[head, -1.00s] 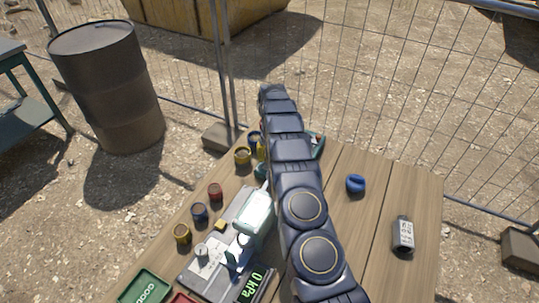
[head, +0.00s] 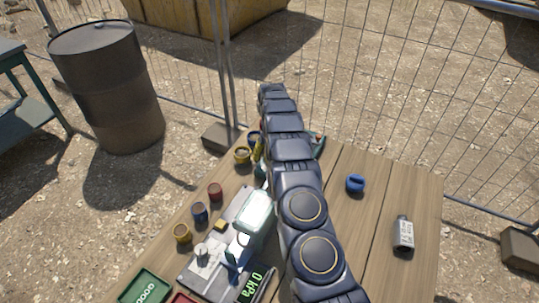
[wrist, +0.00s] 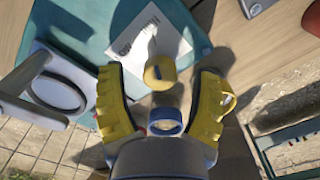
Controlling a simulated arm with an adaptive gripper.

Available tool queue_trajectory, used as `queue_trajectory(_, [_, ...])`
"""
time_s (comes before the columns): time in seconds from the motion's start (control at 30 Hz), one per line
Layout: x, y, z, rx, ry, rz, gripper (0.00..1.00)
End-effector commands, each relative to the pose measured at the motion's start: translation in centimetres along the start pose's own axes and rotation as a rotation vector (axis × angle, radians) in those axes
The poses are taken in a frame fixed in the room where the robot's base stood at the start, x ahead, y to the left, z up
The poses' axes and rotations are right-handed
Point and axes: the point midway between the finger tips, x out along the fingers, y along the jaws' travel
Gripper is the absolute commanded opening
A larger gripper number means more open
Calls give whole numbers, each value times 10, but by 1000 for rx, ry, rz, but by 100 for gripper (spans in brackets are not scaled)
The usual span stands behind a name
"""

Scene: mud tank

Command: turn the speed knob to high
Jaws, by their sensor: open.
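The speed knob (wrist: 159,72) is yellow with a dark mark on its end. It stands over a white label (wrist: 125,35) on a teal machine (wrist: 85,30); the label's print is upside down and hard to read. My gripper (wrist: 158,88) is open, its yellow fingers on either side of the knob, with a visible gap at each side. In the head view my arm covers most of the machine, and only a teal edge (head: 319,146) shows; the knob is hidden there.
A blue-rimmed cup (wrist: 168,121) shows between the finger bases, and a yellow cup (head: 242,156) stands by the table's left edge. A blue object (head: 355,184) and a labelled bottle (head: 403,234) lie right of my arm. A grey device (head: 205,255) is front left.

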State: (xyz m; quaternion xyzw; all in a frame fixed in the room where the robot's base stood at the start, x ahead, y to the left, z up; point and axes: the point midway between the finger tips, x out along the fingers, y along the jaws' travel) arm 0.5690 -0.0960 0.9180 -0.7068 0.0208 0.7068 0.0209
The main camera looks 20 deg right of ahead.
Motion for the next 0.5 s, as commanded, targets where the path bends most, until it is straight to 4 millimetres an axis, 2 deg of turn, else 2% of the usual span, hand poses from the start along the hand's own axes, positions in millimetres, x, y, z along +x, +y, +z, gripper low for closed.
queue_trajectory(0.23, [-28, 0, 0, 0, 1, 1, 64])
queue_trajectory(0.5, [-86, 0, 0, 0, 3, 0, 64])
